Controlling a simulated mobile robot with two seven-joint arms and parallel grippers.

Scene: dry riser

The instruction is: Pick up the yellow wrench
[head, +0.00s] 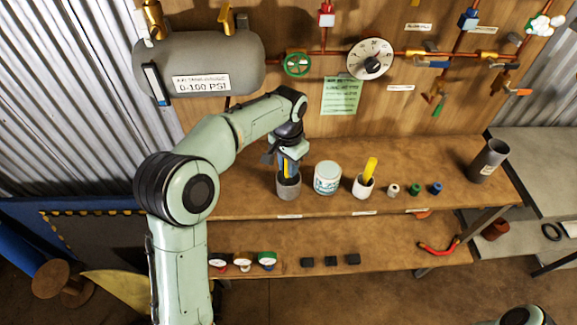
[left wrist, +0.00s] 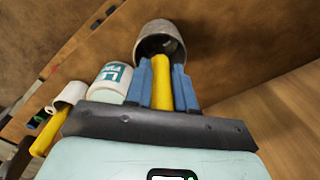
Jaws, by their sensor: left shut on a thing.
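The yellow wrench (head: 286,170) appears as a yellow handle upright in a grey cup (head: 289,191) on the upper bench shelf. My left gripper (head: 289,172) is shut on it, pointing down at the cup's mouth. In the left wrist view the yellow wrench (left wrist: 162,85) lies between the two blue fingers, its far end inside the grey cup (left wrist: 160,30). The part inside the cup is hidden, so the tool's shape does not show fully. My right gripper is not in view.
A white tin (head: 327,178) and a white cup (head: 363,187) with another yellow-handled tool (head: 370,168) stand right of the grey cup. Several small fittings and a dark grey cylinder (head: 487,161) are farther right. A grey tank (head: 199,65) and pipes are on the wall behind.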

